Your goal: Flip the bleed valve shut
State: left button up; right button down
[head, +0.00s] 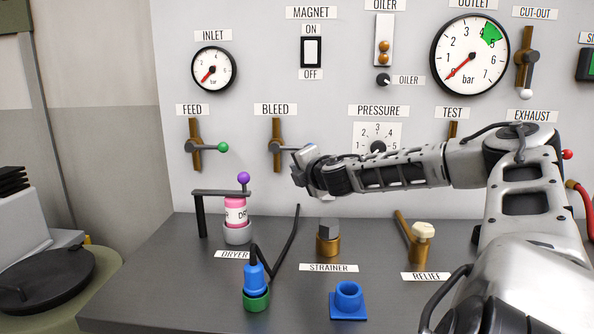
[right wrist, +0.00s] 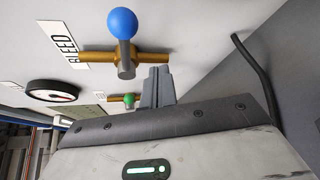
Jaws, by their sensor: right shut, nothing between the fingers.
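The bleed valve (head: 277,146) is on the panel under the BLEED label (head: 275,110). Its brass pipe runs vertically and its grey lever points right, across the pipe; the lever's end is hidden behind my right gripper (head: 303,168) in the head view. In the right wrist view the bleed valve (right wrist: 126,60) shows its lever ending in a blue ball (right wrist: 122,22). My right gripper's fingers (right wrist: 157,86) are shut and empty, close beside the valve's pipe. I cannot tell whether they touch it. My left gripper is not in view.
The feed valve (head: 196,146) with a green ball (head: 222,147) is to the left. The pressure dial (head: 378,140) is to the right. Below, the bench holds the pink dryer bottle (head: 236,212), a blue bottle (head: 254,279) and a strainer (head: 328,240). A black rod (head: 287,240) rises from the bench.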

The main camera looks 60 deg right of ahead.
jog(key=s+a+r, duration=0.3)
jog(key=a, duration=0.3)
jog(key=shift+s+r, duration=0.3)
jog(key=shift+r, duration=0.05)
